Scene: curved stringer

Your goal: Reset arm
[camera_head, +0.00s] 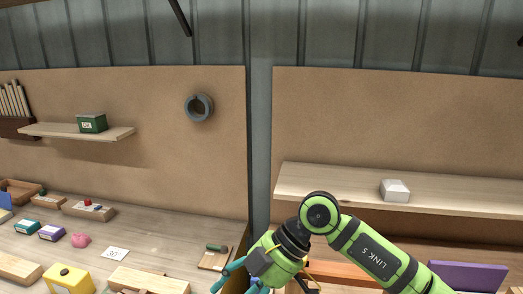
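My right arm, green and black and marked "LINK 5", comes in from the lower right. Its elbow-like bend stands in front of the right-hand shelf. My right gripper (252,279) hangs at the bottom centre with two teal fingers spread apart. Nothing shows between the fingers, though the lower one is partly cut by the frame edge. It is over or in front of the right edge of the left workbench (150,233); I cannot tell its height. My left gripper is not in view.
The left workbench holds a yellow box (69,279), a pink piggy-like object (80,240), a small board with a dark green item (215,254) and wooden blocks. A left shelf (75,132) bears a green box (92,123).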

